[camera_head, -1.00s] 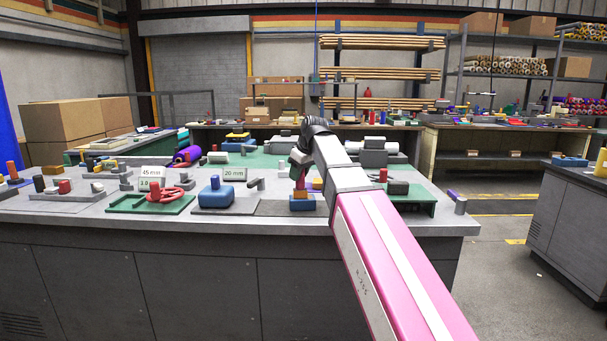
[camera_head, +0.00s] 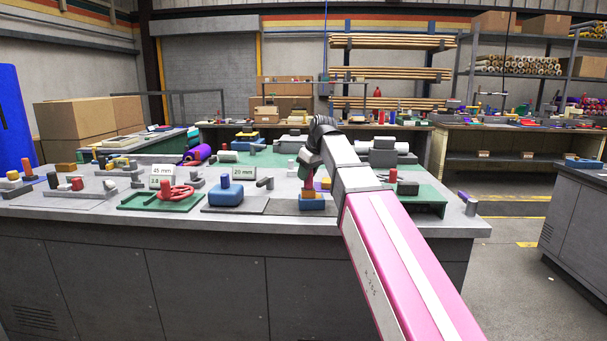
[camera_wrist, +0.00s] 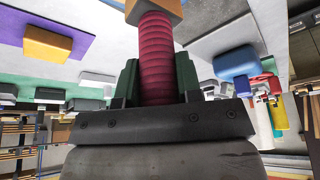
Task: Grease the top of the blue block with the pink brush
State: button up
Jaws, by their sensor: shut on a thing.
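My gripper (camera_head: 308,170) is shut on the ribbed pink-red handle of the brush (camera_head: 309,183). In the wrist view the handle (camera_wrist: 157,60) stands between the green fingers, with a tan-orange head (camera_wrist: 155,10) beyond it, cut off by the frame. In the head view a blue piece (camera_head: 311,205) is directly below the orange head, over a grey mat. I cannot tell whether it is separate from the brush or touched by it. Left of it, a rounded blue block with a blue knob (camera_head: 225,197) sits on a dark plate; it also shows in the wrist view (camera_wrist: 237,63).
A red ring-shaped part (camera_head: 175,192) lies on a green tray left of the blue knobbed block. Signs reading 45 mm (camera_head: 162,170) and 20 mm (camera_head: 243,171) stand behind. A green stand (camera_head: 425,195) is at the right.

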jog(key=shift+w+d, duration=0.2)
jog(key=shift+d, duration=1.6)
jog(key=shift+r, duration=0.15)
jog(key=shift+r, duration=0.7)
notch_tip(320, 180, up, 5)
